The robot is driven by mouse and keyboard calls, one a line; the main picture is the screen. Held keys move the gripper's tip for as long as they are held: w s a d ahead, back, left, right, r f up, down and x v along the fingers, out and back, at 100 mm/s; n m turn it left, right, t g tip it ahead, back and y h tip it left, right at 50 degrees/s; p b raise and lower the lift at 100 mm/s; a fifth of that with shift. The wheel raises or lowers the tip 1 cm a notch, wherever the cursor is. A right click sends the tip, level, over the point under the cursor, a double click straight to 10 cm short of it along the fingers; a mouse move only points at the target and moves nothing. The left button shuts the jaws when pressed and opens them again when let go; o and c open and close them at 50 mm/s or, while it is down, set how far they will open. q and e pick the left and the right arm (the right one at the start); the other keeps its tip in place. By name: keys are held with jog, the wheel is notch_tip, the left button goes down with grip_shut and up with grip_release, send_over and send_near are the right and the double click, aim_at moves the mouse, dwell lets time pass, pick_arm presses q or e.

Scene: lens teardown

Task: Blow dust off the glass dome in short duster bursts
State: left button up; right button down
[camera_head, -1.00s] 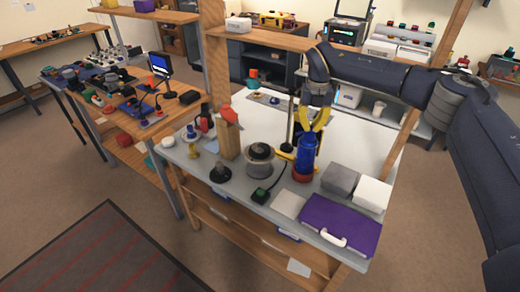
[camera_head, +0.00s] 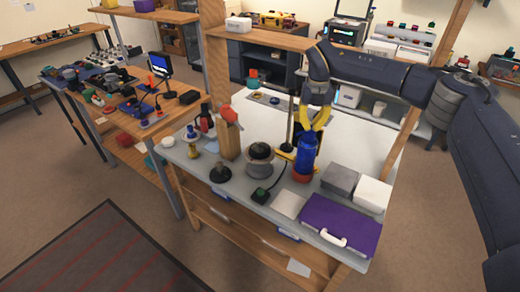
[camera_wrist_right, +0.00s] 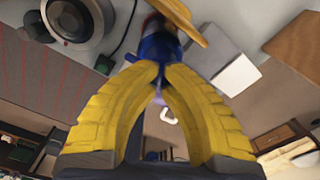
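A blue can with a red base (camera_head: 305,155), which looks like the duster, stands upright on the grey-white bench. My right gripper (camera_head: 312,128) comes down from above with its yellow fingertips at the can's top. In the right wrist view the fingertips (camera_wrist_right: 162,70) come nearly together at the narrow top of the blue can (camera_wrist_right: 158,46) and appear shut on it. A grey round piece with a dark top (camera_head: 260,153) stands left of the can. It also shows in the right wrist view (camera_wrist_right: 75,18). I cannot tell if this is the glass dome. My left gripper is out of view.
A wooden block with a red top (camera_head: 229,135) and small dark pieces stand left. A yellow piece (camera_head: 284,153) lies close beside the can. Grey and white blocks (camera_head: 372,192) and a purple case (camera_head: 340,222) fill the front right. The bench's back right is clear.

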jog(key=shift+r, duration=1.85)
jog(key=shift+f, duration=0.2)
dwell(1.7)
jog(key=shift+f, duration=1.85)
dwell(0.3)
jog(key=shift+r, duration=2)
jog(key=shift+r, duration=0.2)
jog(key=shift+r, duration=2.3)
